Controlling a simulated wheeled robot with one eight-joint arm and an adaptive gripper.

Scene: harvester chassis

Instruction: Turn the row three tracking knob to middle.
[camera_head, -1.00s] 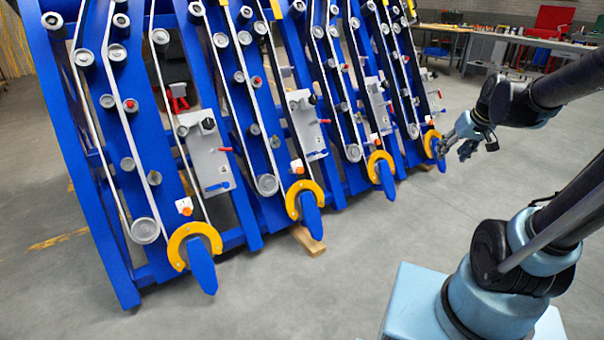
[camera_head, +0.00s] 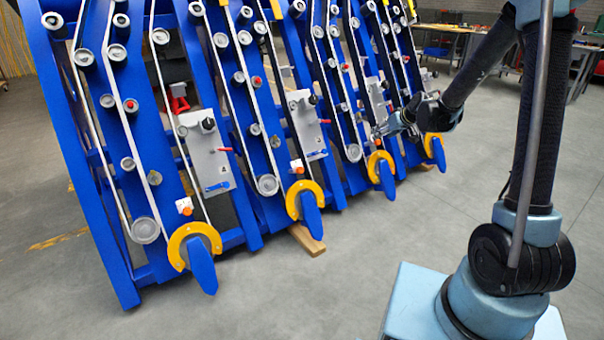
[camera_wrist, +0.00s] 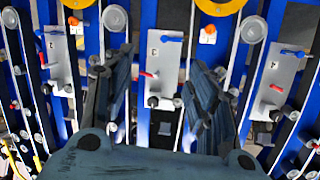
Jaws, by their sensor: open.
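The grey control panel marked 3 (camera_wrist: 168,60) shows between my gripper's fingers in the wrist view, with the picture upside down. It bears a blue lever (camera_wrist: 172,39), a red lever (camera_wrist: 148,74) and dark round knobs (camera_wrist: 153,101) at its lower edge. I cannot tell which control is the tracking knob. An orange knob on a white block (camera_wrist: 208,32) sits to the panel's right. My gripper (camera_wrist: 163,60) is open and empty, apart from the panel as far as I see. In the head view my gripper (camera_head: 383,130) is beside the third panel (camera_head: 377,98), partly covering its lower area.
Similar panels stand on both sides in the wrist view, at left (camera_wrist: 60,62) and right (camera_wrist: 276,75). Blue frame rails, belts and rollers surround them. Yellow guards (camera_head: 380,162) line the frame's foot. A wooden block (camera_head: 307,240) lies on the floor. The floor in front is clear.

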